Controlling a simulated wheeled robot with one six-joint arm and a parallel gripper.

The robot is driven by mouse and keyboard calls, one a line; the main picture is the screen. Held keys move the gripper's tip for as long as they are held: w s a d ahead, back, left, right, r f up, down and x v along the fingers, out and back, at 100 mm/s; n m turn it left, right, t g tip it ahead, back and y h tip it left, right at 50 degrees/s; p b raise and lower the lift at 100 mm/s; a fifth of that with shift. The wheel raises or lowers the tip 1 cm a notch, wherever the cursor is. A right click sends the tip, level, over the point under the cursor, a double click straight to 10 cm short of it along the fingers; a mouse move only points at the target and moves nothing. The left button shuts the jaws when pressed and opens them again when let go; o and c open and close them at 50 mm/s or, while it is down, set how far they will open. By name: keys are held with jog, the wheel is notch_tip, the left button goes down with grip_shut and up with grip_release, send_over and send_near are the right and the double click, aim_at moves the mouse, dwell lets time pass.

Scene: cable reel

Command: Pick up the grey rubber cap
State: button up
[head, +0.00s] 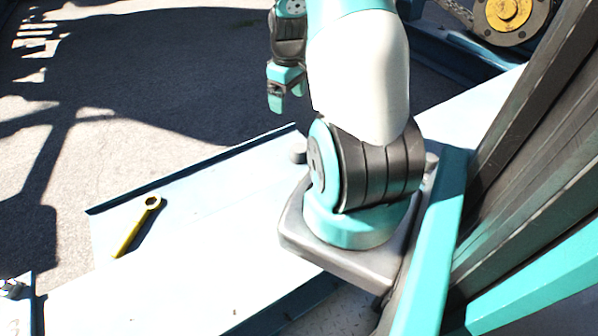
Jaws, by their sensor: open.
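A small grey round piece (298,152) shows at the far edge of the pale blue surface, just left of my arm's base. It may be the grey rubber cap, but I cannot tell it surely from a part of my own mount. A similar grey piece (430,160) shows to the right of my arm's base, partly hidden. My gripper (286,99) hangs at the top middle, left of my upper arm. It is open, and I see nothing between its fingers. In the picture it lies above the left grey piece.
A yellow ring-ended wrench (137,227) lies on the pale blue surface (200,260) at left. This surface has a raised dark-edged lip (190,168) along its far side. A yellow-hubbed flange (508,12) is at top right. Metal fittings (12,288) sit at lower left.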

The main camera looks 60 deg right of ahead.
aim_at(300, 148)
jog(key=d+f+b, duration=0.1)
jog(key=f+b, duration=0.1)
jog(key=f, duration=0.3)
jog(key=s+f+b, duration=0.1)
jog(key=f+b, duration=0.1)
jog(key=f, duration=0.3)
jog(key=s+d+f+b, duration=0.1)
jog(key=f+b, duration=0.1)
jog(key=f, duration=0.3)
jog(key=shift+s+d+f, duration=0.1)
jog(key=shift+d, duration=0.2)
notch_tip(300, 148, down, 6)
jog(key=b, duration=0.3)
jog(key=shift+r, duration=0.2)
jog(key=c, duration=1)
